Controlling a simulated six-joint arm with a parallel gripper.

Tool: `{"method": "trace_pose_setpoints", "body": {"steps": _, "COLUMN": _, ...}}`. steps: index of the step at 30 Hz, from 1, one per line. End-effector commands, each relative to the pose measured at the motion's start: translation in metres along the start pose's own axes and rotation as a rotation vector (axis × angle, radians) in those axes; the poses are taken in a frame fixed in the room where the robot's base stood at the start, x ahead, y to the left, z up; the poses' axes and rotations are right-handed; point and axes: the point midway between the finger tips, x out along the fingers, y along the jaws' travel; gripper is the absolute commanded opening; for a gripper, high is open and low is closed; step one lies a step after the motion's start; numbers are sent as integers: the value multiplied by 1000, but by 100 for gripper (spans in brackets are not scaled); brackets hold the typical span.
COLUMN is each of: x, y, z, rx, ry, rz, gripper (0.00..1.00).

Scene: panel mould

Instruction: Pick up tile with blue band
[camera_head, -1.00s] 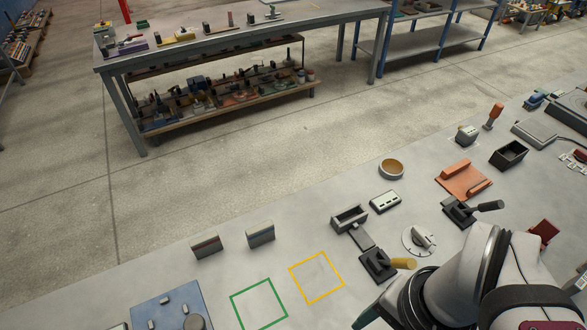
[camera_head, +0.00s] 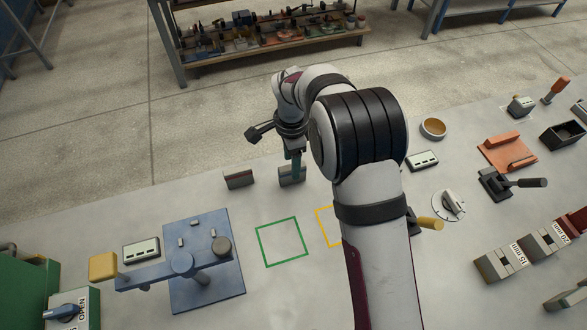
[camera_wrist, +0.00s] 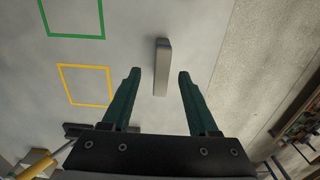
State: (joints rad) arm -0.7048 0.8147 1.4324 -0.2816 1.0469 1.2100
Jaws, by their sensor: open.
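Two small grey tiles stand on edge near the far edge of the table. The left tile (camera_head: 239,180) has a reddish band. The right tile (camera_head: 285,178) has its front partly hidden by my gripper in the head view; its band looked dark and bluish in the earlier frame. My gripper (camera_head: 296,172) is open over the right tile. In the wrist view its green fingers (camera_wrist: 158,76) point toward a narrow upright tile (camera_wrist: 162,67), seen from above, with a finger on either side. Clear gaps show on both sides; I cannot tell their height over it.
A green outlined square (camera_head: 282,242) and a yellow one (camera_head: 326,228) lie on the table, the yellow partly hidden by my arm. A blue fixture (camera_head: 205,265) stands at left. A dial (camera_head: 449,205) and several fixtures are at right.

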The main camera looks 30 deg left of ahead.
Motion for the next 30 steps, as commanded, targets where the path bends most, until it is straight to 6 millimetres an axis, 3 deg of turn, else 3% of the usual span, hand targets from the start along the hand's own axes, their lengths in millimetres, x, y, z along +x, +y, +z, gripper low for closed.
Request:
{"method": "trace_pose_setpoints", "body": {"steps": 9, "x": 53, "y": -2, "z": -1, "rx": 0, "ry": -1, "rz": 0, "gripper": 60}}
{"method": "trace_pose_setpoints", "body": {"steps": 16, "x": 56, "y": -2, "z": -1, "rx": 0, "ry": -1, "rz": -2, "gripper": 60}}
{"method": "trace_pose_setpoints", "body": {"steps": 26, "x": 55, "y": -2, "z": -1, "rx": 0, "ry": -1, "rz": -1, "gripper": 2}}
{"method": "trace_pose_setpoints", "body": {"steps": 30, "x": 55, "y": -2, "z": -1, "rx": 0, "ry": -1, "rz": -1, "gripper": 0}}
